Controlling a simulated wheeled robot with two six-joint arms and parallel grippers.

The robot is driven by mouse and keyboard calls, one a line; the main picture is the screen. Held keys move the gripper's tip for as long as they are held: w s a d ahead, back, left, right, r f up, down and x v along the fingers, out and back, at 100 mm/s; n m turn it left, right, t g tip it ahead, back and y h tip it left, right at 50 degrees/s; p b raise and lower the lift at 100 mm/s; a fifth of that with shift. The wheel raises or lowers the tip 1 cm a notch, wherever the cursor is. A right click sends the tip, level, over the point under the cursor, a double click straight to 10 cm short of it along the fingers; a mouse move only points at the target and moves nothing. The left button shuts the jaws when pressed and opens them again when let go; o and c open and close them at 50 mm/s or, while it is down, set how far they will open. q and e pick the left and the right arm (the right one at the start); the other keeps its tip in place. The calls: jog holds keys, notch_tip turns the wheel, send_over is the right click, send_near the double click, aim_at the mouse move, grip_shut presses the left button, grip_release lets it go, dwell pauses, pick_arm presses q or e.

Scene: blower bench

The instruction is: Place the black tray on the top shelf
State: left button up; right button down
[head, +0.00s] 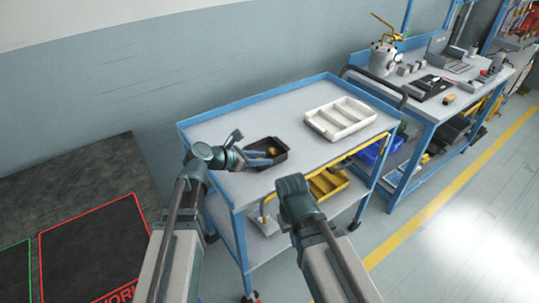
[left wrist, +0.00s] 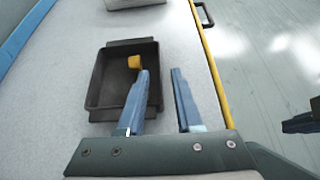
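The black tray (head: 279,141) rests on the grey top shelf (head: 222,128) of the blue-framed cart, and it also shows in the left wrist view (left wrist: 97,78). A small yellow piece (left wrist: 134,62) lies in it. My left gripper (head: 266,157) is low over the tray's near side. In the left wrist view its blue fingers (left wrist: 160,85) are apart, one inside the tray and one outside, with the tray's side wall between them. A gap shows beside the wall. My right gripper (head: 292,187) is near the cart's front edge, its fingers hidden.
A white divided tray (head: 341,118) stands on the same shelf to the right. A yellow bin (head: 328,184) and a blue bin (head: 371,152) are on the lower level. A workbench (head: 430,108) with a brass-topped canister (head: 382,60) stands further right. The shelf between the trays is clear.

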pick_arm(q)
jog(key=p+v, duration=0.2)
jog(key=v, duration=0.4)
jog(key=shift+s+a+r+p, duration=0.2)
jog(key=shift+r+p, duration=0.1)
jog(key=shift+v, duration=0.75)
jog(key=shift+f, duration=0.2)
